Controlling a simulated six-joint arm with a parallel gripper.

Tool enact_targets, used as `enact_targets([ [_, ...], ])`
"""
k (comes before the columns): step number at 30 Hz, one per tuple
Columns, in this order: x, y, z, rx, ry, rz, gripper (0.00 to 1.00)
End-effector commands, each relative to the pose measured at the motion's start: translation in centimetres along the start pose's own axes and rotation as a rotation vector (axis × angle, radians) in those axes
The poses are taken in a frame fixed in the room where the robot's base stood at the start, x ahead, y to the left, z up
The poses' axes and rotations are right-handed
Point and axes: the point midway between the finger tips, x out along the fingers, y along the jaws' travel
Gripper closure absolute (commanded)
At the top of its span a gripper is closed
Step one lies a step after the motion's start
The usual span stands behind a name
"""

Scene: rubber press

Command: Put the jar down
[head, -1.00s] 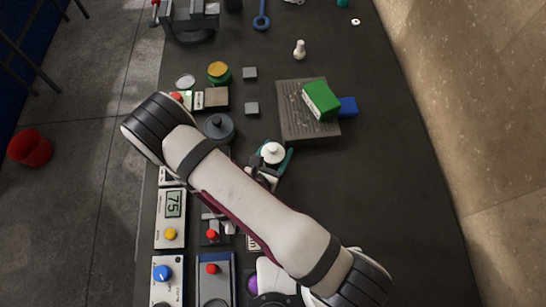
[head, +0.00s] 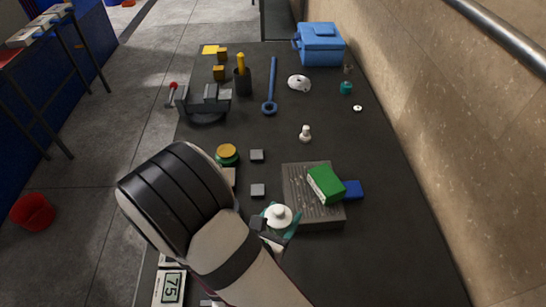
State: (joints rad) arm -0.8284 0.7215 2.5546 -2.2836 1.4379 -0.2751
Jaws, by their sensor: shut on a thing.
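The jar (head: 278,216) shows from above as a white round lid with a small knob. My gripper (head: 280,219) is shut on it, with teal finger parts showing at either side. The jar is just left of the grey grooved slab (head: 301,213), near its lower left corner. Its lower body is hidden by the gripper and lid. I cannot tell whether its base touches the dark bench (head: 395,190).
A green box (head: 325,184) and a blue block (head: 352,189) are at the slab. My arm covers the lower left. The bench right of the slab is clear.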

Motion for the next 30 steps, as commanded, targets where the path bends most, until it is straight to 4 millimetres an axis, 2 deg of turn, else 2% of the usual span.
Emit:
enact_targets([
  [2, 0.4, 0.2, 1.6, 0.021, -0.004, -0.022, 1.00],
  [5, 1.1, 0.5, 6.1, 0.048, -0.007, -0.061, 1.00],
  [8, 1.4, 0.5, 12.6, 0.048, -0.010, -0.052, 1.00],
  [12, 0.2, -0.1, 21.9, 0.008, -0.015, 0.043, 1.00],
  [15, -1.5, -1.0, 27.6, -0.023, -0.017, 0.116, 1.00],
  [16, -1.9, -1.2, 28.8, -0.033, -0.015, 0.132, 1.00],
  [18, -2.7, -1.6, 30.6, -0.050, -0.011, 0.157, 1.00],
  [21, -3.3, -1.8, 31.8, -0.064, -0.006, 0.174, 1.00],
  [26, -3.2, -2.1, 32.0, -0.075, -0.004, 0.184, 1.00],
  [30, -1.9, -4.0, 31.8, -0.102, -0.006, 0.226, 1.00],
])
